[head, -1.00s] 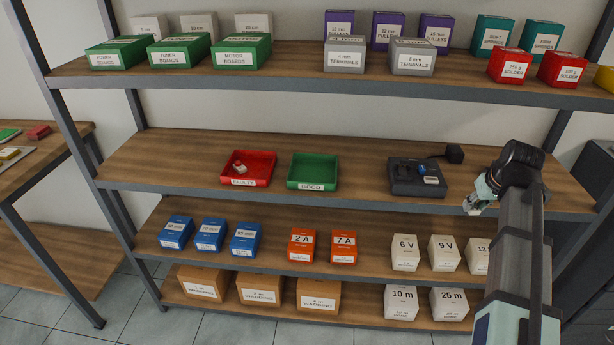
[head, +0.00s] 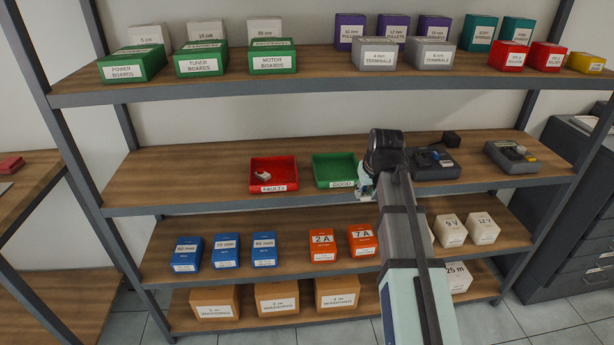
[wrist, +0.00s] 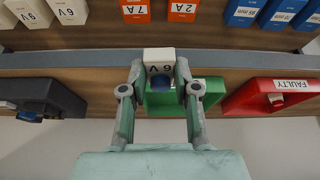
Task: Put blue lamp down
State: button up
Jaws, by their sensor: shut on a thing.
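My gripper (wrist: 158,92) is shut on the blue lamp (wrist: 160,57), a small white block marked 6 V with a blue end, held between both fingers in the wrist view. In the head view my gripper (head: 366,188) is at the right front of the green GOOD tray (head: 322,172) on the middle shelf; the lamp is not clear there. In the wrist view the green tray (wrist: 208,92) shows behind the lamp and fingers. I cannot tell whether the lamp touches it. The visible part of the tray looks empty.
The red FAULTY tray (head: 287,186), with a small pale item inside, stands left of the green tray. Two dark devices (head: 428,172) (head: 512,163) stand to the right. Labelled boxes fill parts of the shelves above and below. The middle shelf's left part (head: 180,178) is clear.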

jog(key=shift+a, duration=0.45)
jog(key=shift+w+a+r+m, duration=0.1)
jog(key=shift+w+a+m, duration=0.1)
jog(key=shift+w+m, duration=0.1)
jog(key=p, duration=0.4)
send_over(347, 172)
jog(key=s, duration=0.2)
jog(key=shift+w, duration=0.65)
jog(key=f, duration=0.1)
jog(key=f+p, duration=0.1)
jog(key=f, duration=0.1)
jog(key=shift+s+f+p, duration=0.2)
jog(key=shift+s+p, duration=0.1)
jog(key=shift+p, duration=0.1)
jog(key=shift+f, duration=0.15)
jog(key=shift+f, duration=0.2)
jog(key=o, duration=0.7)
jog(key=shift+o, duration=0.2)
